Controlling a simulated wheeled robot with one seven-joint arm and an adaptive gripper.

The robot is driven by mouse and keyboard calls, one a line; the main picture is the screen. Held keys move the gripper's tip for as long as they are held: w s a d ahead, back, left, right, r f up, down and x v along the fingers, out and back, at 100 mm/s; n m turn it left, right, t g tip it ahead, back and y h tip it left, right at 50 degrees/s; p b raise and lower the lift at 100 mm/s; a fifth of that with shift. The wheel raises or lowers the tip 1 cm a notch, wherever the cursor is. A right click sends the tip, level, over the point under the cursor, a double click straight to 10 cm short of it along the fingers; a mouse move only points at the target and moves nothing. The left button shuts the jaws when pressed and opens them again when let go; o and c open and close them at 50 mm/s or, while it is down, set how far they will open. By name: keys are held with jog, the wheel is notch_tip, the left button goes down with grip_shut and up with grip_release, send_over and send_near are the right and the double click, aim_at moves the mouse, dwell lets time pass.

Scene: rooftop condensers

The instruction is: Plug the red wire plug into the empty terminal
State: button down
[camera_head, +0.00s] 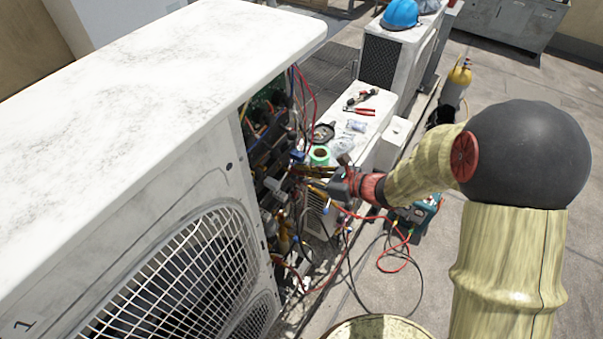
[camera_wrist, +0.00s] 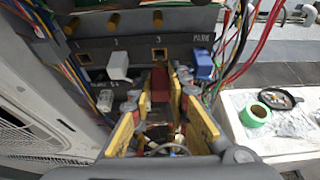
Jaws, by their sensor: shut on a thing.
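My gripper (camera_wrist: 161,95) is shut on the red wire plug (camera_wrist: 160,82), which stands between the yellow fingers in the wrist view. The plug's front end is just below and close to the open socket under label 3 (camera_wrist: 159,53) on the dark terminal block (camera_wrist: 138,47); I cannot tell whether they touch. A white plug (camera_wrist: 118,64) sits at position 2 and a blue plug (camera_wrist: 203,63) at PARK. Position 1 (camera_wrist: 85,59) shows a brass-coloured opening with no plug. In the head view my gripper (camera_head: 326,184) is at the condenser's open wiring side; the red plug is not distinguishable there.
Loose wires hang around the block, left and right. A green tape roll (camera_wrist: 255,114) and a black round dish (camera_wrist: 280,98) lie on the white unit at right. The large condenser (camera_head: 150,110) stands at left. A red-and-black-leaded meter (camera_head: 415,215) stands on the floor.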

jog(key=s+d, duration=0.2)
jog(key=d, duration=0.1)
jog(key=shift+s, duration=0.15)
dwell(0.4)
jog(key=c, duration=2.3)
grip_release()
jog(key=shift+c, duration=1.3)
grip_shut()
